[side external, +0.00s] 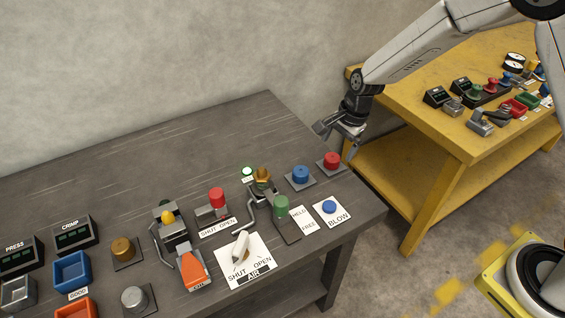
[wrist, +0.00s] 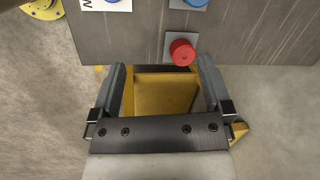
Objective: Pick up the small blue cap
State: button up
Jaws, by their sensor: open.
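A small blue cap (side external: 300,174) stands upright on a grey square pad on the dark table, left of a red cap (side external: 332,160) on a similar pad. In the wrist view the blue cap (wrist: 195,2) is cut by the top edge, and the red cap (wrist: 182,52) shows just beyond my fingertips. My gripper (side external: 337,138) is above the table's far right end, up and right of the blue cap. In the wrist view my gripper (wrist: 160,68) is open with nothing between its fingers.
A flat blue button (side external: 329,207) sits on a white BLOW card, near the blue cap. A green cylinder (side external: 281,206) and a brass part (side external: 263,174) stand left of it. A yellow bench (side external: 420,125) stands behind at right. The table's back is clear.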

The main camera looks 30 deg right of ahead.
aim_at(301, 170)
jog(key=w+a+f+m, duration=0.1)
jog(key=w+f+m, duration=0.1)
jog(key=w+a+f+m, duration=0.1)
jog(key=w+f+m, duration=0.1)
jog(key=m, duration=0.1)
jog(key=w+a+f+m+y, duration=0.1)
jog(key=w+f+m, duration=0.1)
jog(key=shift+w+a+f, duration=0.15)
jog(key=shift+w+a, duration=0.05)
jog(key=shift+w, duration=0.05)
jog(key=shift+x, duration=1.25)
jog(key=shift+x, duration=2.6)
jog(key=shift+s+a, duration=0.1)
jog(key=c, duration=1.2)
